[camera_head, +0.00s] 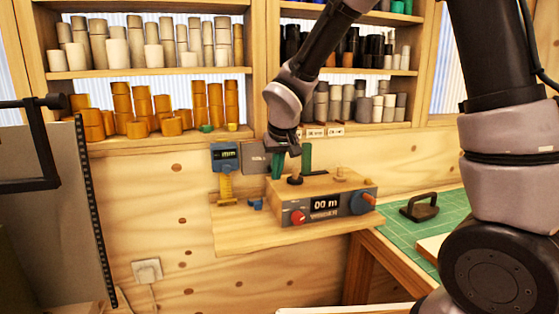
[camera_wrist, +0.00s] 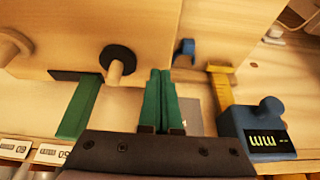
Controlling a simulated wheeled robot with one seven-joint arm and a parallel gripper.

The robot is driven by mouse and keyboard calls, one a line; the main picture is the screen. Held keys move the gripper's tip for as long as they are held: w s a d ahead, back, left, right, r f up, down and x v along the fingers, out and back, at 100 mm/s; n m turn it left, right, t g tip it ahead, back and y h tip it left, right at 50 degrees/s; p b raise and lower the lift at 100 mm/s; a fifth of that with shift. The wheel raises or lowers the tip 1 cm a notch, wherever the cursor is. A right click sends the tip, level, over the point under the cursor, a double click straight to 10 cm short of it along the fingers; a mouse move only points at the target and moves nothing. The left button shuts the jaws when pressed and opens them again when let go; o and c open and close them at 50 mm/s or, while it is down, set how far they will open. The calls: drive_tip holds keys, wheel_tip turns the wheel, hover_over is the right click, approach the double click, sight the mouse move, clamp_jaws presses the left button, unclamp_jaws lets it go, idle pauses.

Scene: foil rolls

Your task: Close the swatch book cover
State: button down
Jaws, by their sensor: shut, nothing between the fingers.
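My gripper (camera_head: 277,168) is shut and empty, with its green fingers pointing down beside the back left of the wooden counter box. In the wrist view its fingers (camera_wrist: 160,92) lie together. No thing reads clearly as a swatch book with a cover. A large grey panel (camera_head: 50,190) with a dark, toothed or ringed edge stands upright at the far left of the head view, well away from my gripper. I cannot tell whether it is the swatch book.
The counter box (camera_head: 285,212) with dials and a display sits on a wooden wall shelf (camera_head: 235,240). A blue gauge (camera_head: 225,158) with a yellow arm is left of it. A green mat (camera_head: 455,205) with a dark handled tool (camera_head: 419,207) lies right. Shelves of rolls are behind.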

sight(259, 160)
drive_tip(key=shift+w+a+r, duration=0.1)
drive_tip(key=shift+w+a, duration=0.1)
drive_tip(key=shift+w, duration=0.55)
drive_tip(key=shift+w+a+r, duration=0.1)
drive_tip(key=shift+w+a, duration=0.05)
drive_tip(key=shift+w, duration=0.55)
drive_tip(key=shift+w+d+r, duration=0.1)
drive_tip(key=shift+w, duration=0.75)
